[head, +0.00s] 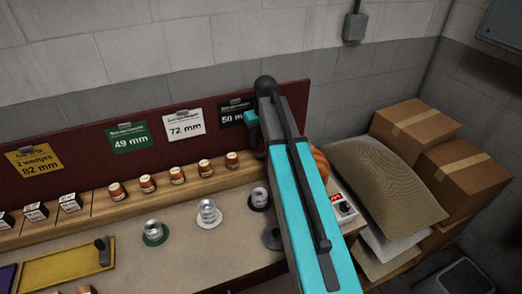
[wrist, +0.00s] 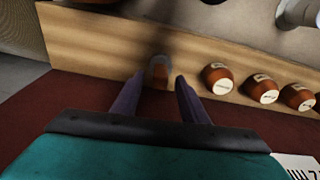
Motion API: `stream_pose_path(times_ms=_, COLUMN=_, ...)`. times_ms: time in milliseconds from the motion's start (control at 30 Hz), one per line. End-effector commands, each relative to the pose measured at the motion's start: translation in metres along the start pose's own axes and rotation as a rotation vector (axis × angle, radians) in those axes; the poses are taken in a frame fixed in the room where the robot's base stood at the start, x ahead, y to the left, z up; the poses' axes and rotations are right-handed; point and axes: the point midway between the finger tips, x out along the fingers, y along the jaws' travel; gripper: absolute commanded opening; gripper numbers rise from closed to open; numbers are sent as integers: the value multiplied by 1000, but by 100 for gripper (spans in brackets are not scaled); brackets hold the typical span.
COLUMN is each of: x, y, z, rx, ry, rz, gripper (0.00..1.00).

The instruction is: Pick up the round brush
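A small upright thing with a grey rounded top and an orange-brown lower part, which looks like the round brush (wrist: 158,71), stands by the wooden ledge in the wrist view. My gripper (wrist: 160,78) is open, with one dark purple finger on each side of it in the picture. I cannot tell whether the fingers reach around it or are short of it; no contact shows. In the head view my teal arm hides the brush and the fingers, at the right end of the ledge.
Several brown labelled knobs (wrist: 262,90) stand on the wooden ledge (head: 105,208), the nearest just right of my fingers in the wrist view. A dark red board (head: 80,150) with size cards rises behind. Metal pieces on round bases stand on the bench. Sacks and boxes (head: 460,175) lie right.

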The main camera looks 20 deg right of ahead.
Motion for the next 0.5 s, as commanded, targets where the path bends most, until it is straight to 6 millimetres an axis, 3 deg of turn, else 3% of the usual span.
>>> stream_pose_path(times_ms=200, x=12, y=0, z=0, rx=0, ry=0, rz=0, gripper=40)
stream_pose_path(times_ms=500, x=13, y=0, z=0, rx=0, ry=1, rz=0, gripper=40)
